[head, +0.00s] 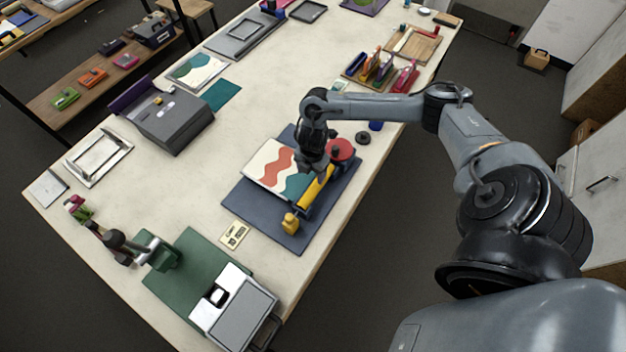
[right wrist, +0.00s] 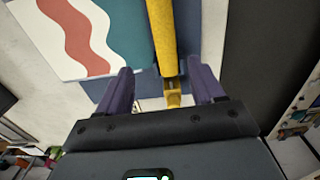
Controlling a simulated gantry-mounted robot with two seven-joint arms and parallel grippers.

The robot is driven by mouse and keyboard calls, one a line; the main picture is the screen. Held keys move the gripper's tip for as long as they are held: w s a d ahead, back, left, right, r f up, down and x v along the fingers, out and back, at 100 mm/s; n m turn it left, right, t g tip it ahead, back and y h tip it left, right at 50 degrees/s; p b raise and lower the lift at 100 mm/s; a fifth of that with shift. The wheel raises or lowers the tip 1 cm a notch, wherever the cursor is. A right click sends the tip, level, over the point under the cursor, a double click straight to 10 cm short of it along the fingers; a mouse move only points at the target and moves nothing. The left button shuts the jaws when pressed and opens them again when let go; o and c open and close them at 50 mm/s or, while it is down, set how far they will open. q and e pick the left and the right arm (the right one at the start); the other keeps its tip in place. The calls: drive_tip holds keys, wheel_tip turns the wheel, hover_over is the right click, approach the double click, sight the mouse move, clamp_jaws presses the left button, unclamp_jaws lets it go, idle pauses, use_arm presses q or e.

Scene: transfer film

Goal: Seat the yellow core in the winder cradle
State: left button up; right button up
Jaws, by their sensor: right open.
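The yellow core (head: 318,187) is a long yellow cylinder. It lies slantwise near the right side of a dark blue mat (head: 245,205), beside a sheet with red and teal waves. Dark blue parts show along its right side; I cannot tell whether these are the winder cradle. My right gripper (head: 313,170) is over the core's far part, pointing down. In the right wrist view the core (right wrist: 162,35) runs toward the gap between the open purple fingers (right wrist: 160,87), with clear space on both sides. My left gripper is not in view.
A red disc (head: 341,150) stands just right of my right gripper. A yellow block-like piece (head: 291,223) is at the core's near end. A small card (head: 234,235) and a green mat (head: 185,270) with a white-grey device (head: 235,308) are nearer. Bare table is left of the blue mat.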

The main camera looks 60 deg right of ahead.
drive_tip(key=a+r+m+t+y, duration=0.1)
drive_tip(key=a+m+t+y, duration=0.35)
drive_tip(key=a, duration=2.15)
drive_tip(key=s+d+r+m+h, duration=0.2)
drive_tip(key=s+r+m, duration=0.1)
drive_tip(key=s+m, duration=0.2)
drive_tip(key=s+d+r+m+g+h, duration=0.1)
drive_tip(key=s+d+r+m+h, duration=0.1)
drive_tip(key=s+r+m, duration=0.2)
drive_tip(key=s+m, duration=0.2)
drive_tip(key=s, duration=0.1)
drive_tip(key=shift+d, duration=0.4)
drive_tip(key=shift+r, duration=0.15)
